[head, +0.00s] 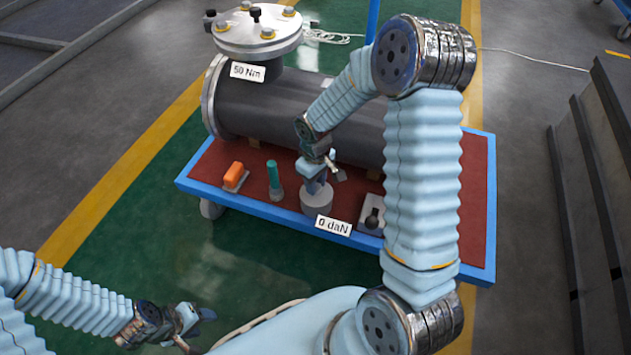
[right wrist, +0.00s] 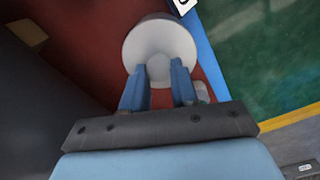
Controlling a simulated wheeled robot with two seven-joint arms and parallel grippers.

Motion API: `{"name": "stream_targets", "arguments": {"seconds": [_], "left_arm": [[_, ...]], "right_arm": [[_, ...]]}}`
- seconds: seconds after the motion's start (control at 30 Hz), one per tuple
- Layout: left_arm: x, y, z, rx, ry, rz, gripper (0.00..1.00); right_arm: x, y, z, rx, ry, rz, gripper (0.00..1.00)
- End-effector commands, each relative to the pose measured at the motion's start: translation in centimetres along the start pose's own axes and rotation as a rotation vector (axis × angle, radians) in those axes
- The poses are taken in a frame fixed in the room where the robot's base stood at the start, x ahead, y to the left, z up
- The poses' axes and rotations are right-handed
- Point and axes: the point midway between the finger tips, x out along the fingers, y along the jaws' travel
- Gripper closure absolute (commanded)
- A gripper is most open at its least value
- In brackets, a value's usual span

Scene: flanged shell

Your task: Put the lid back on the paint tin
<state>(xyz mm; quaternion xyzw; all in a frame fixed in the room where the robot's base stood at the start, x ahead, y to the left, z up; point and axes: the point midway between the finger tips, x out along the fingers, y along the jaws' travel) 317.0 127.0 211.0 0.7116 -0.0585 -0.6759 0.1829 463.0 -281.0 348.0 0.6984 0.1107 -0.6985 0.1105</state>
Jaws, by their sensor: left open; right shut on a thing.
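A short pale grey round tin (head: 317,203) stands near the front edge of the red cart top, by a "0 daN" label. My right gripper (head: 317,184) is directly over it, pointing down. In the right wrist view its blue fingers (right wrist: 158,82) are shut on a small round knob (right wrist: 158,68) at the middle of a pale round top (right wrist: 160,40), which I take for the lid. I cannot tell whether the lid touches the tin or where its rim meets it. My left gripper (head: 196,322) is open and empty, low at the left, away from the cart.
A big dark flanged shell (head: 290,112) lies behind the tin on the blue-edged cart (head: 215,167). An orange block (head: 235,175) and a teal cylinder (head: 273,175) stand left of the tin. A black-knobbed piece (head: 372,217) is to its right. Green floor lies clear in front.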

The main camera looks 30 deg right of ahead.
Motion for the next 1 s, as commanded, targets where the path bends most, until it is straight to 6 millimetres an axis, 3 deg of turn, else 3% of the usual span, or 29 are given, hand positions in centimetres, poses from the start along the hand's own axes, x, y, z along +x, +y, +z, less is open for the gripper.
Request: {"name": "stream_targets", "arguments": {"seconds": [0.1,0.13,0.3,0.53,0.7,1.0], "left_arm": [[-0.01,0.00,0.00,0.000,0.000,0.000,0.49],[-0.01,0.00,0.00,0.000,0.000,0.000,0.49],[0.00,0.00,0.00,0.000,0.000,0.000,0.49],[0.00,0.00,0.00,0.000,0.000,0.000,0.49],[0.00,0.00,0.00,0.000,0.000,0.000,0.49],[-0.09,0.03,0.00,0.000,0.000,0.000,0.49]], "right_arm": [[-0.01,0.00,0.00,0.000,0.000,0.000,1.00],[-0.01,0.00,0.00,0.000,0.000,0.000,0.70],[0.00,0.00,0.00,0.000,0.000,0.000,0.44],[0.01,0.00,0.01,0.000,0.000,0.000,0.40],[0.01,0.00,0.01,0.000,0.000,0.000,0.16],[-0.11,0.00,0.00,0.000,0.000,0.000,0.16]]}}
